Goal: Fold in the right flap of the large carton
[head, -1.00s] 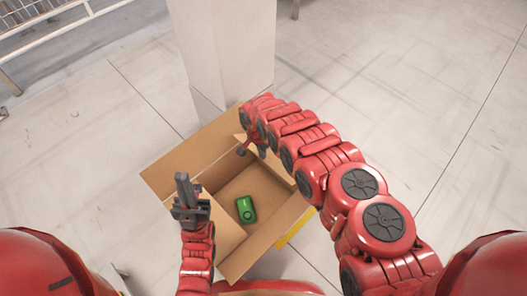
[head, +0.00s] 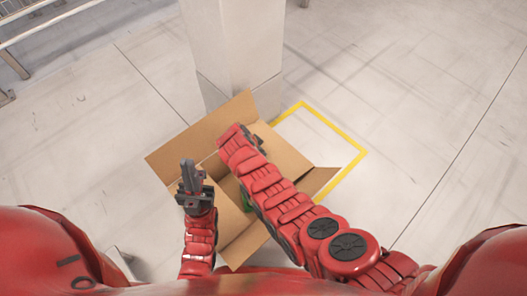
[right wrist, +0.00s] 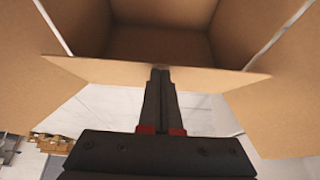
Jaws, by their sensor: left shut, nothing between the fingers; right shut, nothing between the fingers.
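The large carton (head: 232,246) stands open on the floor, with its flaps spread outward. One flap (head: 320,182) sticks out at its right side, beyond my right arm. A green item inside (head: 246,197) is mostly hidden by that arm. My left gripper (head: 189,172) is shut and empty, pointing up over the carton's left side. My right arm crosses the carton, and its fingertips are hidden in the head view. In the right wrist view my right gripper (right wrist: 160,72) is shut, its tips at the edge of a cardboard flap (right wrist: 110,70); I cannot tell whether they touch.
A pale square pillar (head: 238,45) stands close behind the carton. A yellow floor outline (head: 350,167) lies to the right of the carton. A metal railing (head: 50,28) is at the far left. The floor on the right is clear.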

